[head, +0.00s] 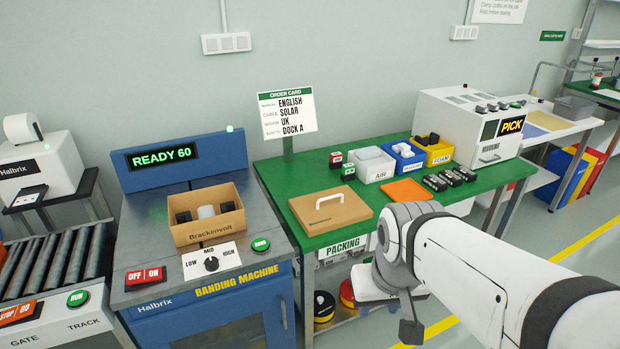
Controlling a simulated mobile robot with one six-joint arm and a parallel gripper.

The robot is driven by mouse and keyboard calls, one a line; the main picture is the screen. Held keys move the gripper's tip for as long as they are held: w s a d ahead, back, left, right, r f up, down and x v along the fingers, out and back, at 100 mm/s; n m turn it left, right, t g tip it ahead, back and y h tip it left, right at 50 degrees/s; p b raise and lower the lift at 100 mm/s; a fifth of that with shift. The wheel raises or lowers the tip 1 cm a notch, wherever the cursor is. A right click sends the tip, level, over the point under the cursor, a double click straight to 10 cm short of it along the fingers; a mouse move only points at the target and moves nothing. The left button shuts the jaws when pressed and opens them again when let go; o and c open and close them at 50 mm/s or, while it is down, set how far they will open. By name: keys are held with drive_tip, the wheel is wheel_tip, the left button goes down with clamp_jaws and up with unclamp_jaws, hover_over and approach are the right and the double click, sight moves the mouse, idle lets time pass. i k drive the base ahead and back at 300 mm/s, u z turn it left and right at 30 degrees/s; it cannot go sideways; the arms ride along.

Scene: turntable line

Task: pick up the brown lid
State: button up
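The brown lid (345,217) is a flat square panel with a white arched handle (329,200) on top. It lies flat on the left front part of the green packing table. Nothing is touching its handle. My gripper (411,331) shows only as a dark piece at the end of my white arm, low in front of the packing table's front edge. It is apart from the lid, below and to the right of it in the picture. Its fingers are not clear enough to tell open from shut.
An open cardboard box (233,225) with items inside sits on the banding machine (130,285), left of the lid. An orange panel (424,187) lies right of the lid. Bins marked AIR (379,177) and FOAM (442,159) stand behind. An order card (288,126) stands at the back.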

sight(322, 212)
drive_tip(key=z, duration=0.05)
drive_tip(key=i, duration=1)
drive_tip(key=u, duration=0.05)
